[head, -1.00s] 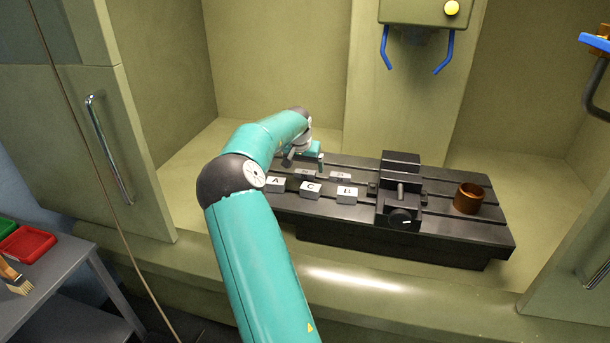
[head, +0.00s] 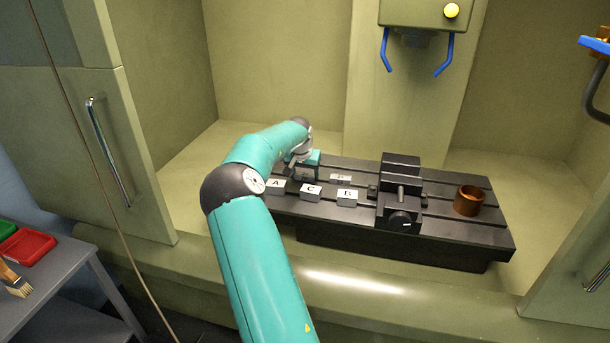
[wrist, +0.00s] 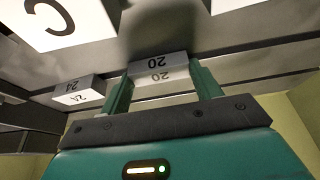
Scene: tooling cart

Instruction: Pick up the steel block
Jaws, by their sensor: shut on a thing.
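A steel block marked 20 (wrist: 158,68) sits between the two teal fingers of my gripper (wrist: 160,73) in the wrist view. The fingers are shut on its sides. In the head view my gripper (head: 306,173) is low over the back left of the black slotted table, and the held block is mostly hidden there. I cannot tell whether it still touches the table. A second steel block marked 24 (wrist: 80,92) lies apart, to the left in the wrist view; it shows right of my gripper in the head view (head: 341,179).
Lettered blocks A (head: 275,186), C (head: 311,192) and B (head: 347,197) stand in front of my gripper on the slotted table (head: 450,238). A black vise (head: 400,195) and a copper ring (head: 468,200) are to the right. Blue hooks (head: 386,50) hang above.

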